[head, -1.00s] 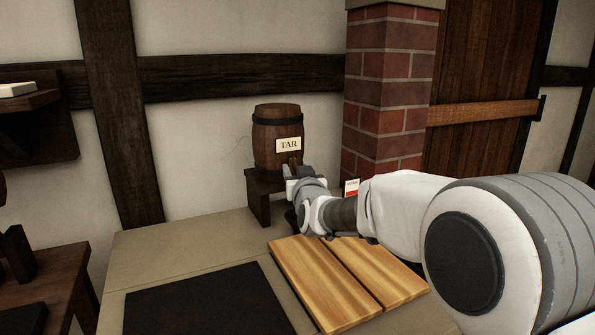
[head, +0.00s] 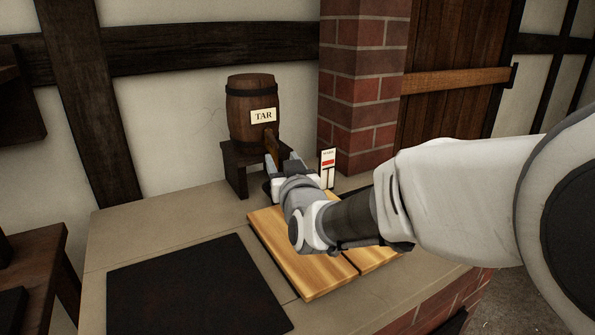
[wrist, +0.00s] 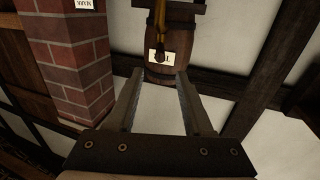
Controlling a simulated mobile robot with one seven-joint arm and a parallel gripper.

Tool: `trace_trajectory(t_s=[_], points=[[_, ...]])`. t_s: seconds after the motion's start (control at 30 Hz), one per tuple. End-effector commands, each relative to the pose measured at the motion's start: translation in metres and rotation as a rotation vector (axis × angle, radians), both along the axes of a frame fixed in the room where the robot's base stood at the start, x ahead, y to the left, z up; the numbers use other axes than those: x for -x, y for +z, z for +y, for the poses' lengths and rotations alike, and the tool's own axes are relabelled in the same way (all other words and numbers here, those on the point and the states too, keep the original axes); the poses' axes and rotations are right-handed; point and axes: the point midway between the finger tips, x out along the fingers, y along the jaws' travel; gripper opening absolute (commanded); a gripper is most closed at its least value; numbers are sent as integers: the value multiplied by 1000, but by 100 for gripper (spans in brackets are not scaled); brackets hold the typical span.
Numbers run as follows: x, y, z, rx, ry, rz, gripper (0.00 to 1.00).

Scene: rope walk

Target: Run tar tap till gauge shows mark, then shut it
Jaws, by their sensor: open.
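The brown tar barrel (head: 250,108), labelled TAR, lies upright on a dark wooden stand (head: 236,170). Its tap (head: 270,143) sticks out at the front, below the label. In the wrist view the barrel (wrist: 170,62) appears upside down, with the yellowish tap (wrist: 160,18) above the fingertips. My gripper (head: 284,163) is open in front of the tap; in the wrist view nothing is between its fingers (wrist: 160,88). A white gauge card (head: 328,158) with a red band stands right of the gripper; its lower part is partly hidden. I cannot see any tar flowing.
A wooden board (head: 300,262) in two parts lies under my arm. A dark mat (head: 195,290) lies on the bench at front left. A brick pillar (head: 360,85) rises behind the gauge. The bench top (head: 150,225) left of the stand is bare.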

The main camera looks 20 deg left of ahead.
Motion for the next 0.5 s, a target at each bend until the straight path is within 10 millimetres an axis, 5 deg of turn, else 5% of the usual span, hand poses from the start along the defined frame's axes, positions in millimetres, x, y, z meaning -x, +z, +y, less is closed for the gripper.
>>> trace_trajectory(t_s=[0.23, 0.5], points=[[33, 1, -24, 0, 0, 0, 51], [47, 0, -34, 0, 0, 1, 51]])
